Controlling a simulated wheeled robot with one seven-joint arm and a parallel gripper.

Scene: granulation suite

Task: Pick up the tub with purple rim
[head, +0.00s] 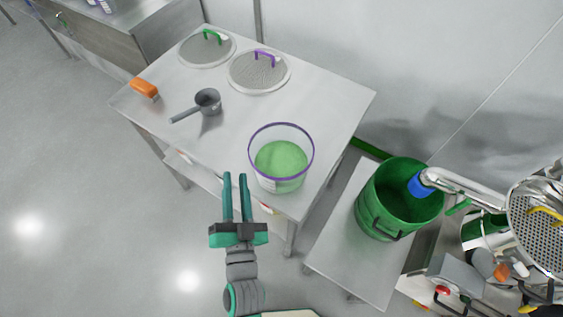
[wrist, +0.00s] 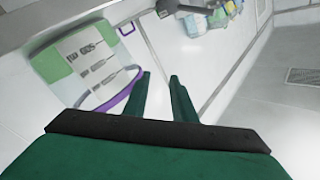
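The clear tub with a purple rim (head: 281,157) stands upright near the front corner of the steel table, with light green material inside. In the wrist view the tub (wrist: 92,62) shows at upper left, with a white label on its side and its purple rim by my left fingertip. My gripper (head: 236,178) is open, its two teal fingers apart and parallel. It is just left of and in front of the tub, with nothing between the fingers. It also shows in the wrist view (wrist: 160,78). I cannot tell whether a finger touches the tub.
On the table (head: 335,100) are a grey scoop (head: 207,100), an orange-handled tool (head: 145,88), a sieve with a green handle (head: 207,48) and one with a purple handle (head: 259,71). A green bucket (head: 385,205) stands on a lower table at right. The table's middle is clear.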

